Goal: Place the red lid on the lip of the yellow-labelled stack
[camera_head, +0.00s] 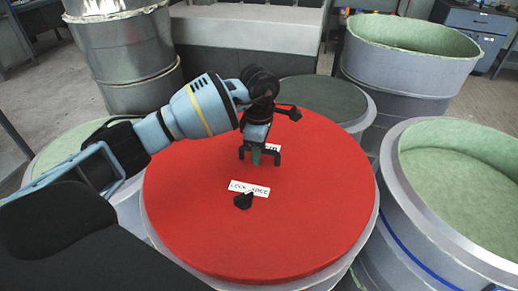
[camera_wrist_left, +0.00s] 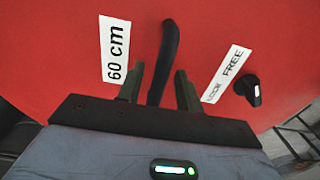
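The red lid (camera_head: 190,200) is a large disc lying flat on a grey round mould (camera_head: 147,229) in front of me. It carries a black knob (camera_head: 243,201) beside a "LOCK FREE" label (camera_head: 249,188). My left gripper (camera_head: 259,158) points down at the lid's middle. In the left wrist view, its fingers (camera_wrist_left: 157,88) stand apart on either side of the lid's black handle (camera_wrist_left: 169,45), with gaps visible. A "60 cm" label (camera_wrist_left: 115,49) lies beside the handle. I see no yellow label on any stack. My right gripper is out of view.
An open mould with a blue band (camera_head: 405,252) stands close at the right. A tall open mould (camera_head: 408,62) stands at back right. A dark-topped round mould (camera_head: 325,98) is behind the lid. Silver drums (camera_head: 125,50) stand at back left, and a pale green top (camera_head: 75,145) shows behind my arm.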

